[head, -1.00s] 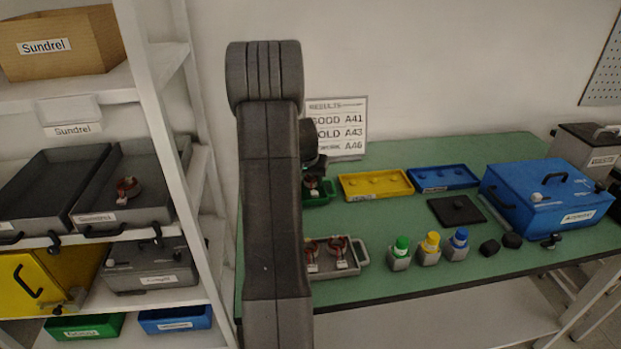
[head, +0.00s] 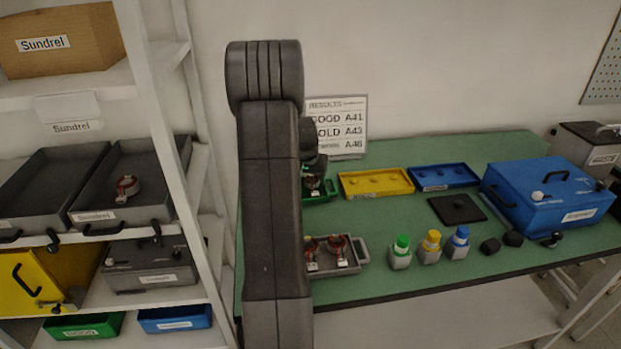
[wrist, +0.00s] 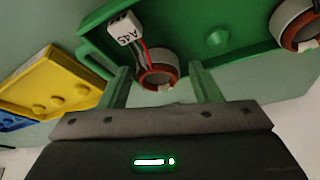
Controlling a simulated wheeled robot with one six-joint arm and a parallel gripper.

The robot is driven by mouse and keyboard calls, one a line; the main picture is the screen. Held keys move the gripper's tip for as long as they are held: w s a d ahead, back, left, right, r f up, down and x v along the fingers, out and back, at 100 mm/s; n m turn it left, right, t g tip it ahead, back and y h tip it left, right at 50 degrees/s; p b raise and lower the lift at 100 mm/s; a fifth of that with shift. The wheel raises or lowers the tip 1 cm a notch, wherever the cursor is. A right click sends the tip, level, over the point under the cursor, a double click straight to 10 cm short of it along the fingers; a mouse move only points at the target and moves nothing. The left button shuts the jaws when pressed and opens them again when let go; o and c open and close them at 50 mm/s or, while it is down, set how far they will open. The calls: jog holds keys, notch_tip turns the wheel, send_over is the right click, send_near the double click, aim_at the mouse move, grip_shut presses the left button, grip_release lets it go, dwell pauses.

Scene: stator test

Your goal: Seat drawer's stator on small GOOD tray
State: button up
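In the wrist view my gripper (wrist: 163,88) is open, with one finger on each side of a stator (wrist: 158,76) and gaps between. Another stator (wrist: 297,25) sits at that tray's right. In the head view the green tray (head: 322,197) is at the back left of the bench, partly hidden by my arm. A stator (head: 127,187) lies in an open grey drawer (head: 152,208) on the shelf.
A grey tray (head: 360,250) with two stators stands in front of the green tray. Yellow (head: 378,192) and blue (head: 445,184) trays lie to its right. Several capped bottles, a dark plate (head: 457,208) and a blue box (head: 545,208) occupy the right side. A results sign (head: 345,135) stands behind.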

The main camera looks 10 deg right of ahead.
jog(key=shift+r, duration=0.15)
dwell(0.5)
jog(key=shift+r+p, duration=1.45)
jog(key=shift+r, duration=0.9)
jog(key=o, duration=0.6)
jog(key=shift+c, duration=0.2)
jog(key=v, duration=1.3)
jog(key=shift+r+b, duration=0.35)
jog(key=shift+b, duration=0.05)
jog(key=shift+s, duration=0.15)
